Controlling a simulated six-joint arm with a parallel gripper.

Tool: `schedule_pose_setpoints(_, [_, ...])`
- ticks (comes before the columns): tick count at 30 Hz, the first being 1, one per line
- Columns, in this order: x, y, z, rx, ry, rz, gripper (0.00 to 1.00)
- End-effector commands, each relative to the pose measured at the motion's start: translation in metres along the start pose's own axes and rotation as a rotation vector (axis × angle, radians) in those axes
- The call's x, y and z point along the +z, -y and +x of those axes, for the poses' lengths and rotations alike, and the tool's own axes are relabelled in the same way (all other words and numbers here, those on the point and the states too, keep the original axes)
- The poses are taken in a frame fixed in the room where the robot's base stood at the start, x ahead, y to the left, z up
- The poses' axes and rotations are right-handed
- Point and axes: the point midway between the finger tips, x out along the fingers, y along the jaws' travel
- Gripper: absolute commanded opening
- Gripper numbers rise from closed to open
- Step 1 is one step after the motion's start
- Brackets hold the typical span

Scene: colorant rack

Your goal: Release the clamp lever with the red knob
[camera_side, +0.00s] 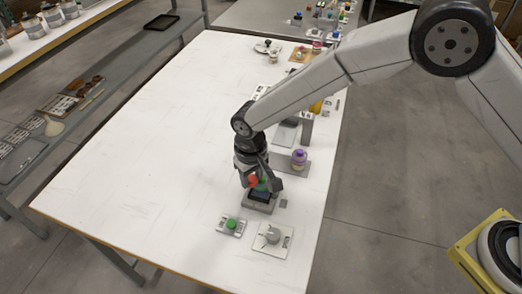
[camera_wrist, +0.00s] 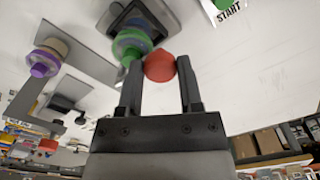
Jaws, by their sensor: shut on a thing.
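The red knob (camera_side: 253,181) of the clamp lever shows at the end of my arm in the side view, above a dark clamp base (camera_side: 259,203) on the white table. In the wrist view, the red knob (camera_wrist: 160,67) sits between the fingertips of my gripper (camera_wrist: 160,72), which is shut on it. A green disc-shaped part (camera_wrist: 129,46) is just left of the knob, over the grey clamp base (camera_wrist: 150,14). It partly shows in the side view too. The lever's shaft is mostly hidden by the gripper and the knob.
A green button (camera_side: 231,224) on a plate and a grey dial (camera_side: 272,237) on a white plate stand near the table's front. A purple-lidded jar (camera_side: 299,159) stands to the right of my gripper. The left side of the white table (camera_side: 150,150) is clear.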

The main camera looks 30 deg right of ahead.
Motion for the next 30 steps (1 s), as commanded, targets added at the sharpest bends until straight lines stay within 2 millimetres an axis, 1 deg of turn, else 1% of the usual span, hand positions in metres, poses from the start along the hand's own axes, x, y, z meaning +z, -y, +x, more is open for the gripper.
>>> schedule_pose_setpoints(8, [-0.001,0.001,0.000,0.000,0.000,0.021,0.00])
schedule_pose_setpoints(14, [-0.006,0.004,0.000,0.000,-0.001,0.088,0.00])
schedule_pose_setpoints(20, [-0.014,0.008,0.000,0.000,0.000,0.213,0.00])
schedule_pose_setpoints(30, [-0.035,0.013,0.000,0.000,-0.001,0.518,0.00])
